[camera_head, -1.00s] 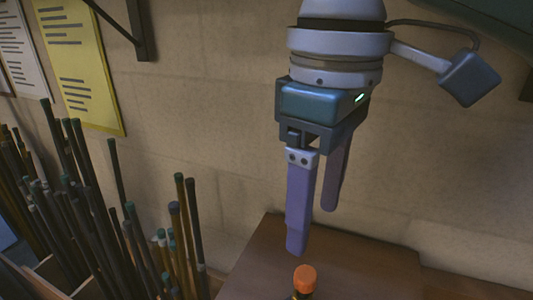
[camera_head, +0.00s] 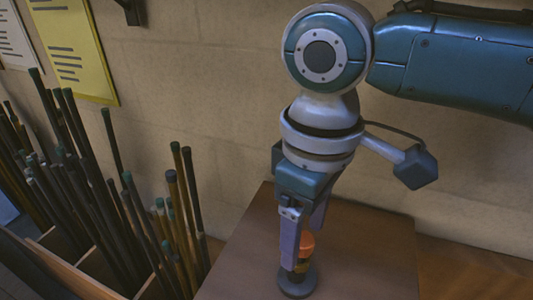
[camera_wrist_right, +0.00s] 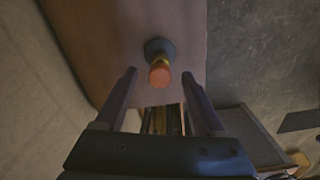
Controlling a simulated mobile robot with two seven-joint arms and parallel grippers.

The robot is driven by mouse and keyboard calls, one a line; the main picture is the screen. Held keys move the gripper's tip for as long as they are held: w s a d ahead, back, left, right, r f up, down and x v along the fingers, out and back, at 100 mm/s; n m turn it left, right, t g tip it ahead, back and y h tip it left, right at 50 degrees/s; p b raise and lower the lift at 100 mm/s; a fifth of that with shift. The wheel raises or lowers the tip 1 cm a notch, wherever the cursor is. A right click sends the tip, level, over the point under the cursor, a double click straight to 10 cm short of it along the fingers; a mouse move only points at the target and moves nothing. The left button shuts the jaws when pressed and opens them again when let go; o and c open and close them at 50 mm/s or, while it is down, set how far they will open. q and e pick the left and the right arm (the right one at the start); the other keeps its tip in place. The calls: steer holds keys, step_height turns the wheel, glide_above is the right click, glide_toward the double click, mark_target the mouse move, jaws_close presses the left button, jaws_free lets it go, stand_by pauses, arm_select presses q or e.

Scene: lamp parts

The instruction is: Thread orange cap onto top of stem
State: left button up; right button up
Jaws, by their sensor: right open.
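The orange cap (camera_head: 307,244) sits at the top of a short upright stem (camera_head: 301,266), which shows yellowish below it. The dark round base (camera_head: 298,284) stands on the brown table top. My right gripper (camera_head: 304,248) is open and points down, with its purple fingers around or just beside the cap. In the right wrist view the cap (camera_wrist_right: 159,77) shows between the two fingertips (camera_wrist_right: 158,74), with a gap on each side. The stem is mostly hidden behind the cap there. I cannot tell how far the cap is threaded. My left gripper is not in view.
The brown table top (camera_head: 365,255) is clear around the lamp. At the left, a wooden bin (camera_head: 70,266) holds several upright rods (camera_head: 180,215). A stone wall (camera_head: 215,100) with yellow and white paper sheets stands behind.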

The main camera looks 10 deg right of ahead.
jaws_close()
steer(key=c, duration=0.7)
jaws_free()
jaws_close()
steer(key=shift+r, duration=0.1)
steer(key=shift+r+m+p, duration=0.1)
steer(key=shift+m+p, duration=0.3)
steer(key=shift+p, duration=0.2)
steer(key=shift+m+p, duration=1)
steer(key=o, duration=0.7)
jaws_free()
